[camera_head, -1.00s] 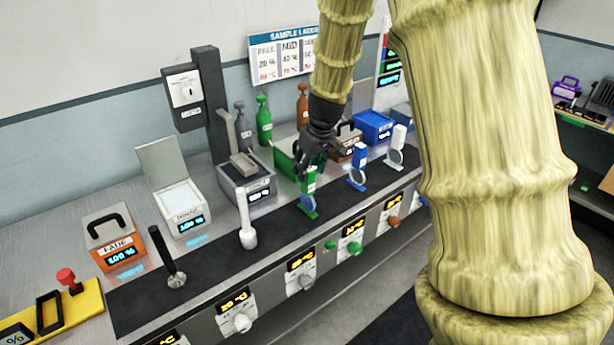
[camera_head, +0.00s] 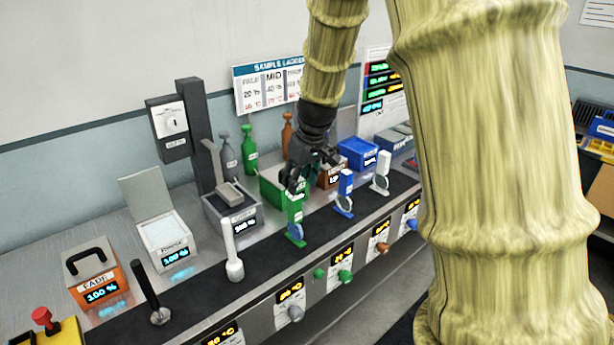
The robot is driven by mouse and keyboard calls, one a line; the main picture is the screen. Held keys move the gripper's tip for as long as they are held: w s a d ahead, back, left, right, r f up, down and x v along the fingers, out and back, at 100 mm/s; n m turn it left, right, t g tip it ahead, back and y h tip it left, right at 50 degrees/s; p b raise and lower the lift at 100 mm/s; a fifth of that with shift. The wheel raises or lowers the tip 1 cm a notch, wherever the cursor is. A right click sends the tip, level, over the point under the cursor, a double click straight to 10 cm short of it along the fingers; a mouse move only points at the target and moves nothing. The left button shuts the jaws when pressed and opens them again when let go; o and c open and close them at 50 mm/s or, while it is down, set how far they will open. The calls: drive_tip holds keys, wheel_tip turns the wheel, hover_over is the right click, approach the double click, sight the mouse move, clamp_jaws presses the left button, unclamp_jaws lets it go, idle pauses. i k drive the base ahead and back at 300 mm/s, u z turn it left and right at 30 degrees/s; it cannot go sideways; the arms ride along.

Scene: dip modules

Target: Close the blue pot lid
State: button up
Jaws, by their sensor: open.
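The blue pot (camera_head: 357,154) is a small blue box with a label on its front, at the back of the counter right of centre. No black handle shows on its top, and I cannot tell clearly how its lid stands. My gripper (camera_head: 300,178) is dark and points down, open, left of the blue pot and apart from it. It hangs in front of the green pot (camera_head: 270,189) and the brown pot (camera_head: 333,174), and hides part of both. No object shows between its fingers.
A white pot (camera_head: 165,240) stands with its lid raised. An orange pot (camera_head: 95,279) has a black handle. Upright green (camera_head: 296,217), blue (camera_head: 345,194) and white (camera_head: 382,171) tools stand along the dark strip before the pots. Bottles stand behind.

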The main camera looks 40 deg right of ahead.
sight(345, 118)
drive_tip(key=z, duration=1.45)
